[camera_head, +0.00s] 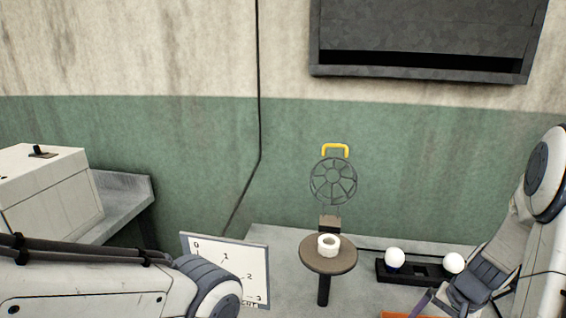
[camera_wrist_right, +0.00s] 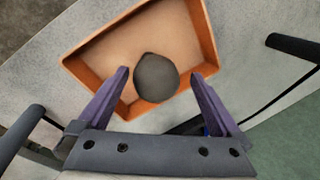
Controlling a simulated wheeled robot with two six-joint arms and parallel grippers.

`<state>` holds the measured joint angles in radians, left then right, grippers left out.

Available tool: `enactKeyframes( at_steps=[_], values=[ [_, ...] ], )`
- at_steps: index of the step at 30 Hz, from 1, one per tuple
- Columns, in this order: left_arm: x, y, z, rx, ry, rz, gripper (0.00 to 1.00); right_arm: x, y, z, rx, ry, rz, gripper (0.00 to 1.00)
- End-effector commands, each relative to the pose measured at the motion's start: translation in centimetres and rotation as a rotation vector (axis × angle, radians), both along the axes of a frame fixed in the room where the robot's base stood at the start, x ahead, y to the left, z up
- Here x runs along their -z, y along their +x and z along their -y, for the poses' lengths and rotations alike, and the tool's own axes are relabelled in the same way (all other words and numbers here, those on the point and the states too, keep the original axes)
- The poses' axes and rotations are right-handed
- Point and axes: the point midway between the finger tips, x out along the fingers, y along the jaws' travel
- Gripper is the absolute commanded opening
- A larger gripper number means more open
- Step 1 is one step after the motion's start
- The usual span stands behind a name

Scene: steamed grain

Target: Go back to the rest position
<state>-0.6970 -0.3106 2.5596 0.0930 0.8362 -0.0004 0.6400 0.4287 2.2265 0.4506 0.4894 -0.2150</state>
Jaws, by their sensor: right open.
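My right gripper (camera_wrist_right: 160,74) is open, with its two purple fingers spread apart in the right wrist view. A dark grey rounded lump (camera_wrist_right: 156,78) shows between the fingertips, over or in an orange-rimmed tray (camera_wrist_right: 208,32). I cannot tell how high the fingers are above it. In the head view my right arm comes down at the right, and a purple finger (camera_head: 421,303) shows at the bottom edge. My left arm crosses the lower left of the head view; its gripper is out of the picture.
A round brown stand (camera_head: 318,262) holds a white ring (camera_head: 328,246). Behind it are a wire fan-like disc (camera_head: 333,181) and a yellow handle (camera_head: 335,148). A black rack (camera_head: 425,278) holds two white balls. A numbered board (camera_head: 232,265) stands by my left arm.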

Motion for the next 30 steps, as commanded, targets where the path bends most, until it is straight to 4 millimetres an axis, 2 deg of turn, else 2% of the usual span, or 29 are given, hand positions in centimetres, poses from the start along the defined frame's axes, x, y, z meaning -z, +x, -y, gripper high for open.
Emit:
enactKeyframes(
  at_steps=[5, 15, 20, 24, 30],
  values=[
    [0.0, 0.0, 0.0, 0.000, 0.001, -0.001, 1.00, -0.8, 0.0, 0.0, -0.001, 0.000, 0.000, 1.00],
    [0.0, 0.0, 0.0, 0.000, 0.001, -0.001, 1.00, -0.7, 0.0, 0.0, 0.000, 0.000, -0.001, 1.00],
    [0.2, 0.0, 0.0, 0.000, 0.001, -0.001, 1.00, 0.6, 0.0, 0.0, 0.001, 0.003, -0.004, 1.00],
    [0.5, 0.0, 0.0, 0.000, 0.001, -0.001, 1.00, 2.9, -0.1, 0.0, 0.001, 0.003, -0.005, 1.00],
    [-0.5, 0.0, 0.0, 0.000, 0.001, -0.001, 1.00, -1.5, -0.5, 0.7, 0.000, -0.003, 0.006, 1.00]
  ],
)
